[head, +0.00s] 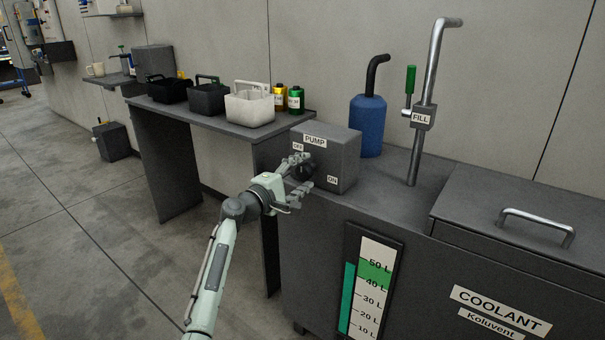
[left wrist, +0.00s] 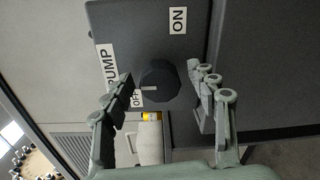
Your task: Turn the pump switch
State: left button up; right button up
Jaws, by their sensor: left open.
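The grey pump box (head: 345,165) stands on the coolant tank, labelled PUMP, OFF and ON. Its round dark switch knob (left wrist: 160,80) shows in the left wrist view, with a white mark pointing towards the OFF label (left wrist: 137,98). My left gripper (head: 302,173) is open in front of the box face and largely hides the knob in the head view. In the left wrist view, the fingers of the left gripper (left wrist: 164,88) lie on either side of the knob, with small gaps visible. My right gripper is not in view.
A blue canister (head: 368,126) and the fill pipe (head: 425,110) with a green-handled lever stand behind and right of the box. A shelf at left holds black bins and a white bin (head: 250,106). The coolant tank (head: 400,260) has a level gauge in front.

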pick_arm(q)
jog(key=v, duration=1.2)
